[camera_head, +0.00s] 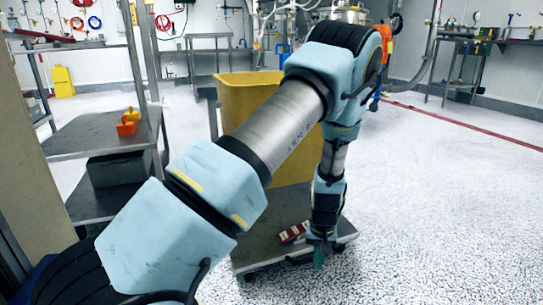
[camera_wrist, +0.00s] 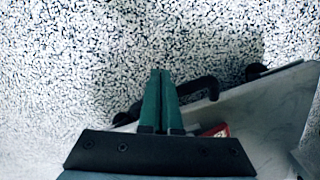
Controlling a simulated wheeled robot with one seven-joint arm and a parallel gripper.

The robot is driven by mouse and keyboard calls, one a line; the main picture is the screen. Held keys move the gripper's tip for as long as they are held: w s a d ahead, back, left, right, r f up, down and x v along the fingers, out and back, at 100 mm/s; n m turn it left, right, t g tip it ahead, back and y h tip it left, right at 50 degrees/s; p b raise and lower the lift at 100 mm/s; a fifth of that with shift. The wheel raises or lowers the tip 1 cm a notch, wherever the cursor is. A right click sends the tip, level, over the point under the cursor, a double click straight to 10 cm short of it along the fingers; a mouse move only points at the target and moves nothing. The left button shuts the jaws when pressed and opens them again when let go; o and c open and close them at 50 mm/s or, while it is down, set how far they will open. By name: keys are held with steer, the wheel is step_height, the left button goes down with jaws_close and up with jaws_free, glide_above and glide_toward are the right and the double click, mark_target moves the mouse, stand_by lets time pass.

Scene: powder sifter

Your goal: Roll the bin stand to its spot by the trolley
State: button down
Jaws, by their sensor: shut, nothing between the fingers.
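The bin stand (camera_head: 258,249) is a low grey metal platform on dark casters in the middle of the head view, with a tall yellow bin (camera_head: 245,100) on it. In the wrist view the stand's pale top (camera_wrist: 262,122) fills the lower right, with a dark handle (camera_wrist: 205,90) at its edge. My gripper (camera_head: 317,265) points down at the stand's front right edge. Its green fingertips (camera_wrist: 160,75) are shut together and overlap the handle in view; I cannot tell whether they touch it. The trolley (camera_head: 95,137) appears to be the grey shelved unit on the left.
A small red item (camera_head: 294,232) lies on the stand. Orange parts (camera_head: 127,124) sit on the left unit's upper shelf. The speckled floor to the right is clear.

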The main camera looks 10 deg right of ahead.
mark_target(304, 250)
steer(key=shift+f+b, duration=0.45)
steer(key=shift+f, duration=1.05)
steer(key=shift+w+a+p, duration=0.1)
steer(key=shift+w+a, duration=0.15)
steer(key=shift+w, duration=1.2)
steer(key=shift+w+a+p, duration=0.15)
steer(key=shift+w+a, duration=0.15)
steer(key=shift+w, duration=1.1)
steer(key=shift+w+a+p, duration=0.1)
steer(key=shift+w+a, duration=0.15)
steer(key=shift+w, duration=1.2)
steer(key=shift+w+a+b, duration=0.2)
steer(key=shift+w+a, duration=0.15)
steer(key=shift+w, duration=1.45)
steer(key=shift+w+a+b, duration=0.2)
steer(key=shift+w+a, duration=0.2)
steer(key=shift+w, duration=1.45)
steer(key=shift+w+a+b, duration=0.2)
steer(key=shift+w+a, duration=0.15)
steer(key=shift+w, duration=1.65)
